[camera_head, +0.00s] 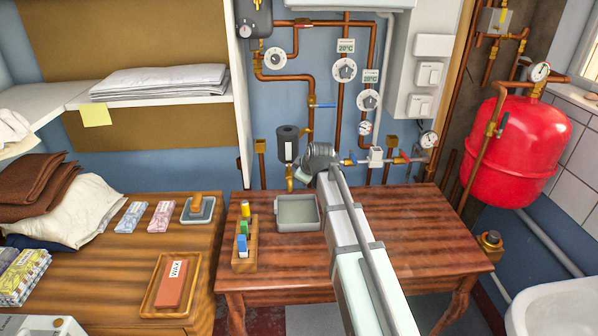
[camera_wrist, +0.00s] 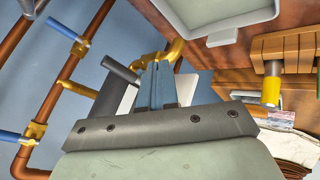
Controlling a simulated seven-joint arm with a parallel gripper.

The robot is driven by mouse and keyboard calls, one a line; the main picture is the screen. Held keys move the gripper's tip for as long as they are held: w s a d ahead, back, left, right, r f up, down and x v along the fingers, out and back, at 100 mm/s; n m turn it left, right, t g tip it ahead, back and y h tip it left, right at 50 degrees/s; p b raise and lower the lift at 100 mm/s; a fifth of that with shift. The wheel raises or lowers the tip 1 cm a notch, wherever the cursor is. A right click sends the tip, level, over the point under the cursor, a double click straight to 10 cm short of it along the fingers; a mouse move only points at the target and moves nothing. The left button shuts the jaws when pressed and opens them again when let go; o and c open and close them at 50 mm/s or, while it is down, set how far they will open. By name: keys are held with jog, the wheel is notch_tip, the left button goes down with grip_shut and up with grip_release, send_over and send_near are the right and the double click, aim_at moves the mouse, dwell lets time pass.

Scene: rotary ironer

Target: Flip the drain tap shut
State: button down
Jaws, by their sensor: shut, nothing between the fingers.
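A brass spout (camera_head: 290,180), which looks like the drain tap, hangs under a black cylinder (camera_head: 288,145) on the back wall, above a grey tray (camera_head: 298,226). In the wrist view the brass spout (camera_wrist: 174,50) shows just beyond my fingertips. My gripper (camera_wrist: 157,66) is shut and empty, close to the spout; I cannot tell whether it touches. A dark grey rod (camera_wrist: 120,71) lies left of the fingers; I cannot tell whether it is the tap's lever. In the head view my wrist hides the fingers.
Copper pipes with a blue lever (camera_head: 322,105), gauges and dials cover the wall. A red-handled valve (camera_head: 404,156) sits to the right. A wooden rack (camera_head: 244,262) with coloured bottles stands left of the tray. A red tank (camera_head: 515,150) hangs at the right. The table's right side is clear.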

jog(key=w+d+v, duration=0.1)
jog(key=v, duration=0.7)
jog(key=shift+s+d+r, duration=0.15)
jog(key=shift+d+r, duration=0.25)
jog(key=shift+d, duration=0.05)
